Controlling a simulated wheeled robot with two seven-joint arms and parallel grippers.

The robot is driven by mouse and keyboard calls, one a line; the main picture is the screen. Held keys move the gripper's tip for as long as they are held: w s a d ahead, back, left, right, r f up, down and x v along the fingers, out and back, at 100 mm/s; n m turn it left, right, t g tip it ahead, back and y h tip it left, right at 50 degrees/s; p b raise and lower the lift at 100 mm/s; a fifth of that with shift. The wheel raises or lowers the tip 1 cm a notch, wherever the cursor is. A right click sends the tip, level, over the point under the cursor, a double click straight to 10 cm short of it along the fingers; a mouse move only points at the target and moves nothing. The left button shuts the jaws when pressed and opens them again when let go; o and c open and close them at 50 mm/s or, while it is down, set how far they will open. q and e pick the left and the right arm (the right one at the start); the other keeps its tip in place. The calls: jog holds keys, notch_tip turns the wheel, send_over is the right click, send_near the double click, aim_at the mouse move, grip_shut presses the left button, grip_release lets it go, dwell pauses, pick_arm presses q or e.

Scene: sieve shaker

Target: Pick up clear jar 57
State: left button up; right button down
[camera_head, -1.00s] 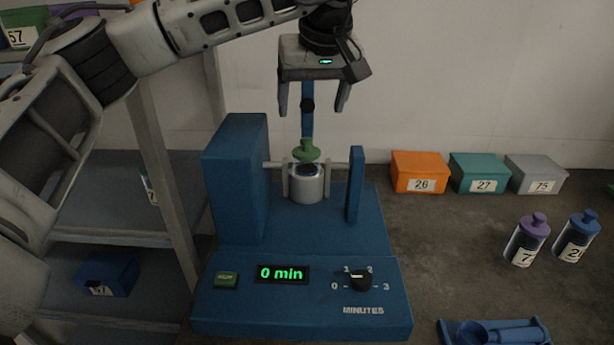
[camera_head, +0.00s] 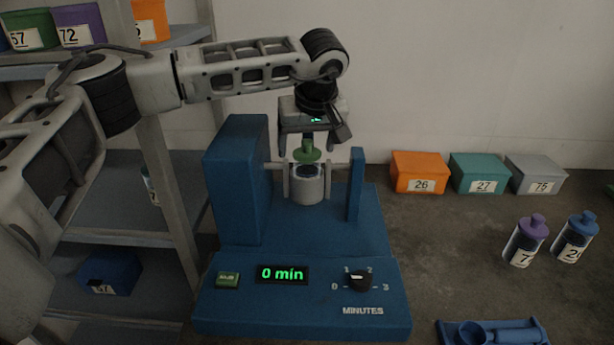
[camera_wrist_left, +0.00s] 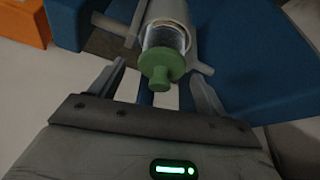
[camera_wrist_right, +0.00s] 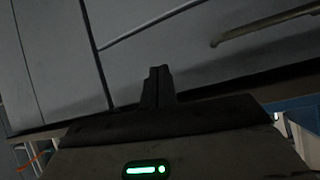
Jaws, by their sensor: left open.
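A clear jar with a green knobbed lid (camera_head: 307,153) stands upright in the grey holder (camera_head: 306,188) of the blue shaker (camera_head: 236,180); no number on the jar is readable. It also shows in the left wrist view (camera_wrist_left: 162,62), lid towards me. My left gripper (camera_head: 308,148) is open at the lid, its fingers apart on either side, and the lid lies between or just beyond the fingertips in the left wrist view (camera_wrist_left: 158,70). My right gripper (camera_wrist_right: 158,78) shows only in its wrist view, fingers together and empty.
The shaker has side posts close to the jar, a dial (camera_head: 358,281) and a display (camera_head: 282,274) reading 0 min. Orange (camera_head: 420,172), teal (camera_head: 480,173) and grey (camera_head: 536,174) boxes line the wall. A green box 57 (camera_head: 28,32) sits on the shelf.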

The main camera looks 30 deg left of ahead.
pick_arm(q)
jog(key=shift+c, duration=0.4)
jog(key=c, duration=1.4)
jog(key=shift+r, duration=0.1)
